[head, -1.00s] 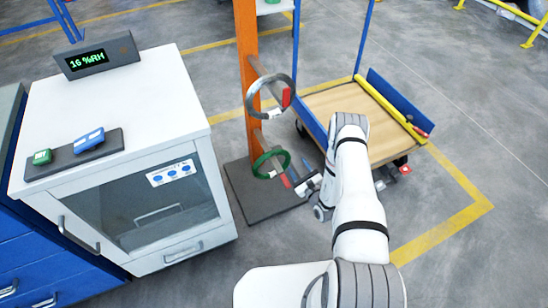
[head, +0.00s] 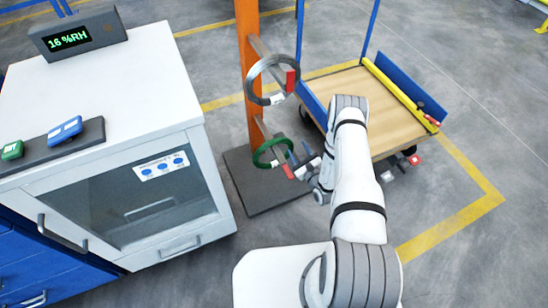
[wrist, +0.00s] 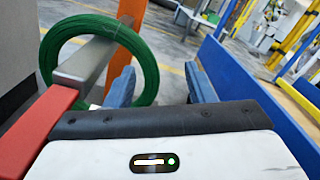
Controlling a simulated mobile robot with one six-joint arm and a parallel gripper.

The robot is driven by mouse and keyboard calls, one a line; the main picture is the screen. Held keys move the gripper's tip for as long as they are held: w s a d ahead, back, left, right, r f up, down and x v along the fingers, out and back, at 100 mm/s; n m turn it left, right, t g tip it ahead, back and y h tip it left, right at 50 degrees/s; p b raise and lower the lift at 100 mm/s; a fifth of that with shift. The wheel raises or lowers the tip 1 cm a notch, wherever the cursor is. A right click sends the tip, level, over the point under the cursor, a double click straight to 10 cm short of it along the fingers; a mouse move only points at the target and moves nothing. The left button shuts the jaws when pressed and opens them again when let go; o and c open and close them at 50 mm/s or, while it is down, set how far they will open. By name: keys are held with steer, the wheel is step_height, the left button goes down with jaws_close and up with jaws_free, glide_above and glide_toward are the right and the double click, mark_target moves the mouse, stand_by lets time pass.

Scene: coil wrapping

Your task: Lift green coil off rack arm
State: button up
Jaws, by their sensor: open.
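The green coil (head: 267,155) hangs on the lower arm of the orange rack post. In the wrist view the green coil (wrist: 150,72) hangs around the grey rack arm (wrist: 92,66), whose red end (wrist: 38,128) is close at the left. My gripper (head: 300,158) is just right of the coil. In the wrist view its two blue fingers (wrist: 160,85) are apart, with nothing seen between them. The left finger overlaps the coil's right side in the picture; I cannot tell whether it touches.
A grey coil (head: 270,80) hangs on the upper rack arm. The orange post (head: 247,60) stands on a dark base plate (head: 265,198). A white cabinet (head: 110,110) is close on the left, and a blue cart (head: 345,105) with a wooden deck stands to the right.

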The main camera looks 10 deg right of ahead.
mark_target(291, 146)
step_height(291, 146, down, 5)
steer(key=b, duration=0.4)
steer(key=shift+r+b+x, duration=0.15)
steer(key=shift+b+x, duration=0.55)
steer(key=shift+x, duration=1.25)
steer(key=shift+r+b+x, duration=0.15)
steer(key=shift+b+x, duration=0.5)
steer(key=shift+x, duration=1.3)
steer(key=shift+c, duration=0.6)
jaws_close()
